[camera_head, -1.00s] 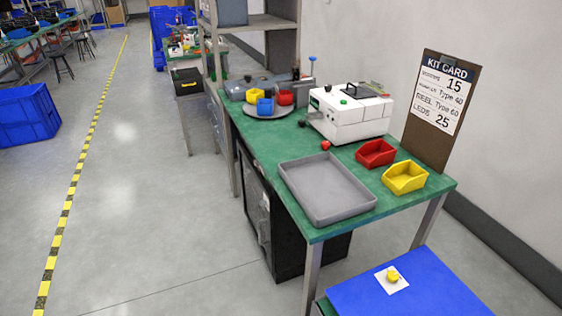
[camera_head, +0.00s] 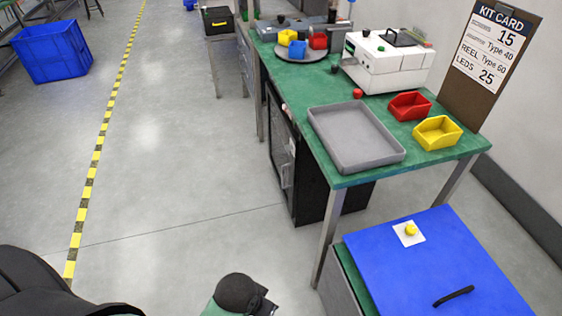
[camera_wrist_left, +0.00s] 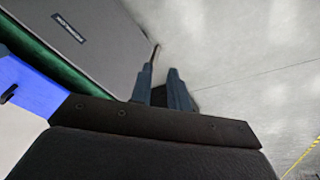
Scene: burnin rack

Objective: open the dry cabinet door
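The dry cabinet (camera_head: 316,190) is the black cabinet under the green bench in the head view. Its glazed door (camera_head: 281,140) faces left and looks shut, with a pale upright handle (camera_head: 286,176) on it. In the left wrist view my left gripper (camera_wrist_left: 163,72) has its two dark fingers apart with a gap between them, and nothing shows held. It is near a grey panel with a dark label (camera_wrist_left: 68,28). The left gripper's fingers are not visible in the head view. My right gripper is in neither view.
A blue-topped cart (camera_head: 440,260) stands at the bench's near end, with a yellow button on a white square. The bench (camera_head: 350,181) carries a grey tray (camera_head: 355,140), bins and a white machine. The floor left of the cabinet is clear up to the yellow-black line.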

